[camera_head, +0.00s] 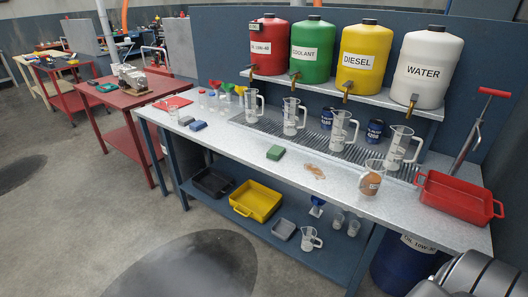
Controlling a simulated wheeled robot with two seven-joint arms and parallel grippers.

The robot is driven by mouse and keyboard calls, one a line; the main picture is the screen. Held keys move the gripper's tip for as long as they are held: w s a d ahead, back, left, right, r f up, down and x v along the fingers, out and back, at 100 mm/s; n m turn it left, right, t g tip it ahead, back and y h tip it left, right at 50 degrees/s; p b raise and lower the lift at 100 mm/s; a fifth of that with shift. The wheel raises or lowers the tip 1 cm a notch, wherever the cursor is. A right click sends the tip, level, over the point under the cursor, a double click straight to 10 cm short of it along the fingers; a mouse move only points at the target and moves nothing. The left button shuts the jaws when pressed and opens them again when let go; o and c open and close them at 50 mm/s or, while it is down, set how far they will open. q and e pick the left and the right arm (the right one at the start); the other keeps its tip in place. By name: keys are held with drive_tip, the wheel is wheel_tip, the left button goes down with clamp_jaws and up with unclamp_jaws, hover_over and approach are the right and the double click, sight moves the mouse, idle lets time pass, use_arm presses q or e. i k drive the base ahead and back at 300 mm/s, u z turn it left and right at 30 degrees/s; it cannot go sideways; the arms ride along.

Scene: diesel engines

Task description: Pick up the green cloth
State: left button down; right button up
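A small folded green cloth (275,152) lies flat on the grey metal workbench (230,143), left of a brown spill (314,171) and in front of the drain grate. Nothing covers it and nothing touches it. Neither of my grippers shows in the head view; only a dark grey rounded part, probably of my own arm, shows at the bottom right corner.
Clear measuring jugs (338,131) stand behind the green cloth. A beaker of brown contents (371,179) and a red tray (458,197) stand to the right. The bench around the cloth is mostly clear.

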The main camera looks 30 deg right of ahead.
sight(276, 153)
drive_tip(key=i, duration=0.9)
drive_tip(key=z, duration=0.4)
